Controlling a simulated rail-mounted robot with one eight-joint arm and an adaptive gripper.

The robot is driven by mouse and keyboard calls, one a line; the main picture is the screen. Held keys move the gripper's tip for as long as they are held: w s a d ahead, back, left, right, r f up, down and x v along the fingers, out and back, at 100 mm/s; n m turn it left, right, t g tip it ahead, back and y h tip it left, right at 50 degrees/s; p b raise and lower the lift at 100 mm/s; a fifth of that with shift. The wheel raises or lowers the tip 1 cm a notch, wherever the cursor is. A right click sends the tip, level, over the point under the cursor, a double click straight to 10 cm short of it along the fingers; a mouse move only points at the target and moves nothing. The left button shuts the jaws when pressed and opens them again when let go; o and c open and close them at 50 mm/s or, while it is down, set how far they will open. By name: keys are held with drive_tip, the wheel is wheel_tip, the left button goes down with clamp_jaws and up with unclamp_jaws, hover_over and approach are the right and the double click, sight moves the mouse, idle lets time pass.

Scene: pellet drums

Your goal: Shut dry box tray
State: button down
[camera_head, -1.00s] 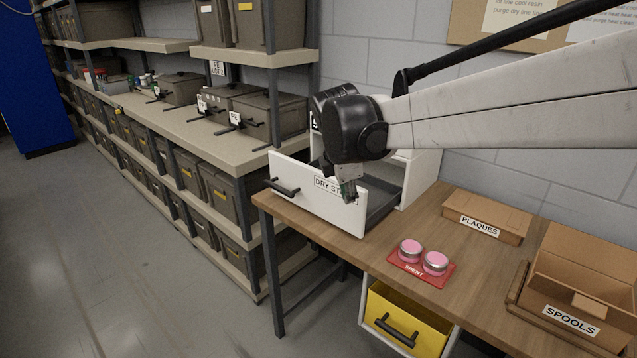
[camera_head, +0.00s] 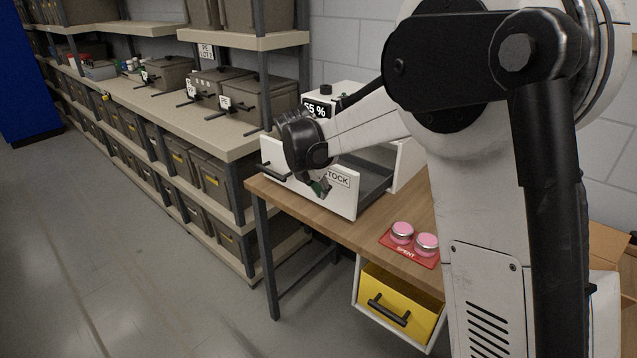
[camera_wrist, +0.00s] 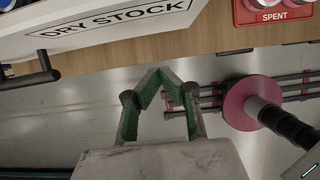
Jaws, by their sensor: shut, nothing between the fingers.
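The dry box (camera_head: 320,105) is a white cabinet with a "55 %" display, standing at the back left of the wooden bench. Its white tray (camera_head: 344,201) is pulled out, showing a dark grey interior and a "DRY STOCK" label on the front. A black bar handle (camera_head: 273,172) is on the left of that front. My gripper (camera_head: 320,188) is shut and empty before the front, covering part of the label. In the wrist view, the gripper's green-lined fingers (camera_wrist: 160,72) meet below the tray front (camera_wrist: 110,28), with a gap in the picture.
Two pink-topped tins (camera_head: 414,238) sit on a red "SPENT" mat (camera_head: 397,248). A yellow drawer (camera_head: 400,305) stands partly out under the bench. Shelves with grey bins (camera_head: 240,98) run along the left. The floor (camera_head: 140,260) before them is clear. My arm covers the right side.

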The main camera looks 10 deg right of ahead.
sight(337, 204)
drive_tip(key=shift+w+d+f+p, duration=0.4)
drive_tip(key=shift+w+d+f, duration=1.45)
drive_tip(key=shift+d, duration=0.2)
drive_tip(key=w+d+b, duration=0.1)
drive_tip(key=w+d, duration=0.5)
drive_tip(key=d, duration=0.1)
drive_tip(key=w+d+b, duration=0.1)
drive_tip(key=w+d, duration=0.6)
drive_tip(key=shift+b, duration=0.3)
drive_tip(key=shift+s+a, duration=0.1)
